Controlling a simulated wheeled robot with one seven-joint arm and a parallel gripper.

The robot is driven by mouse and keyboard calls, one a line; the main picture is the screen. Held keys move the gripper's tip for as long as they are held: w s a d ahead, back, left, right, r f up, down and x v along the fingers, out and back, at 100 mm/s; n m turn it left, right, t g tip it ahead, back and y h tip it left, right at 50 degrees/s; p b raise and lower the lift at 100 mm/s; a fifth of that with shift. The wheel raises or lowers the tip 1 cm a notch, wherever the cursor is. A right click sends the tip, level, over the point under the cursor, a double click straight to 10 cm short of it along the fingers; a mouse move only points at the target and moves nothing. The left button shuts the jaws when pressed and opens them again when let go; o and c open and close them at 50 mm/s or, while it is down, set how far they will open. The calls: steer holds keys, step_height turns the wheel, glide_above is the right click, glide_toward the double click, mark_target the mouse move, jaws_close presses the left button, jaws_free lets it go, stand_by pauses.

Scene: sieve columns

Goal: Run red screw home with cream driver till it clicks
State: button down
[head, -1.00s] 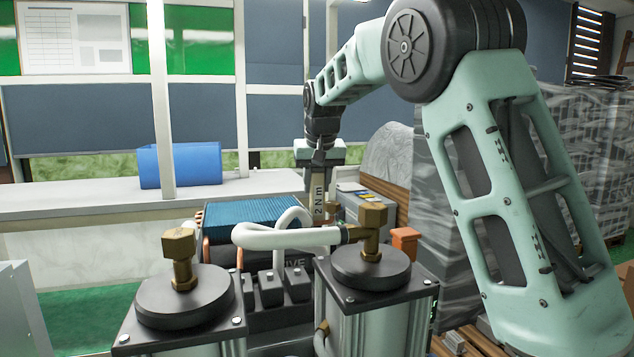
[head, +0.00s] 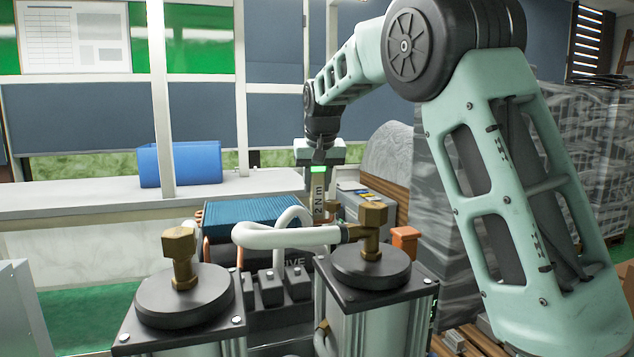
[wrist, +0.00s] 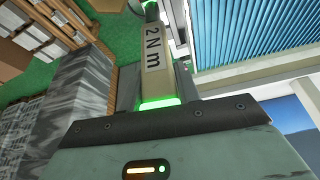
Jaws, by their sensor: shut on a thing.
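My gripper (head: 319,160) is shut on the cream driver (head: 318,196), which is marked "2 N m". The driver points down, upright, behind the right column. A green ring glows at its top, just below my gripper. The wrist view shows the driver (wrist: 154,60) and the same green glow near the gripper edge. I cannot make out the red screw in either view. The driver's lower end is hidden behind the hose and brass fitting in the head view, and it runs out of the top of the wrist view.
Two black-capped columns with brass fittings (head: 181,248) (head: 372,218) stand in front. A white hose (head: 285,237) runs from the right fitting. A blue finned block (head: 254,210) is beside the driver. An orange block (head: 404,238) is to the right. A blue bin (head: 181,165) stands on the ledge.

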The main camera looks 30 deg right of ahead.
steer(key=shift+r+p, duration=2.2)
steer(key=shift+r, duration=0.35)
steer(key=shift+d, duration=0.1)
